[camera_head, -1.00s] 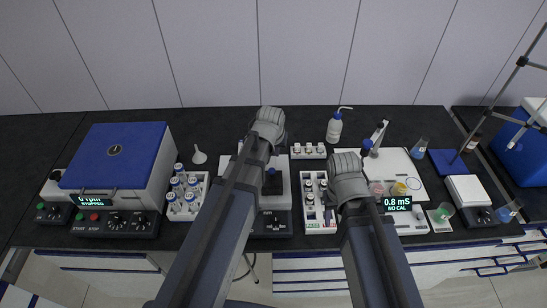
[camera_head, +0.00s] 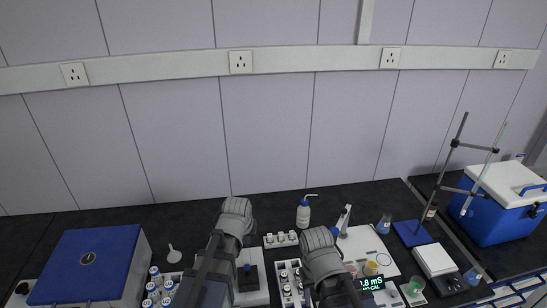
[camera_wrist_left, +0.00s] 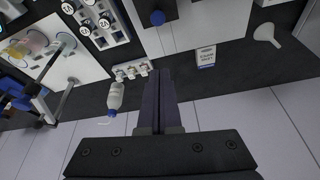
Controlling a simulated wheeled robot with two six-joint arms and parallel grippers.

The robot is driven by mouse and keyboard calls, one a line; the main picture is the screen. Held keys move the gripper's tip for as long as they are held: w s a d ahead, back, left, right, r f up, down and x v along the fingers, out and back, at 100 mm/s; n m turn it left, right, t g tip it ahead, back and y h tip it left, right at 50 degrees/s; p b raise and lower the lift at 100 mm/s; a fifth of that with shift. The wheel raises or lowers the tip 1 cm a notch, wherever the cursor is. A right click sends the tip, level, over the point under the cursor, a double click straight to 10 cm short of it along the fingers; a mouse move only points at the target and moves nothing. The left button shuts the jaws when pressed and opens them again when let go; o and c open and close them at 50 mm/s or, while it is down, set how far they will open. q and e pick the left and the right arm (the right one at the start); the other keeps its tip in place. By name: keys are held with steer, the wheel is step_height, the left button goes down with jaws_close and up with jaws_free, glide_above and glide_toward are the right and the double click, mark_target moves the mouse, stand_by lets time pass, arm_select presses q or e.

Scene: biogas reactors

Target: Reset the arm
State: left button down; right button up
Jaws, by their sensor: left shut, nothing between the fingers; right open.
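My left arm (camera_head: 236,213) rises from the bottom of the head view, its rounded joint above the bench. In the left wrist view my left gripper (camera_wrist_left: 161,72) has its two dark fingers together with nothing between them, over the dark bench top. My right arm (camera_head: 318,245) stands beside it to the right in the head view, apart from it. My right gripper (camera_head: 307,289) is low beside that arm, open; its fingers are small and mostly hidden.
A blue-lidded box (camera_head: 90,260) stands left and a vial rack (camera_head: 283,240) lies behind the arms. A wash bottle (camera_head: 303,213) is close to the right arm. A clamp stand (camera_head: 450,165) and cooler (camera_head: 497,205) stand right. The wall behind has sockets (camera_head: 241,62).

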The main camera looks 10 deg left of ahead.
arm_select(q)
steer(key=s+d+f+m+g+b, duration=0.2)
steer(key=s+d+f+b, duration=0.3)
steer(key=s, duration=0.3)
steer(key=s+d+f+m+g+y+b, duration=0.1)
steer(key=s+d+f+m+g+b, duration=0.1)
steer(key=s+d+f+b, duration=0.3)
step_height(320, 180, down, 3)
steer(key=s+b, duration=0.1)
steer(key=s, duration=0.1)
steer(key=shift+s+d+r+m, duration=0.15)
steer(key=shift+s+m, duration=0.25)
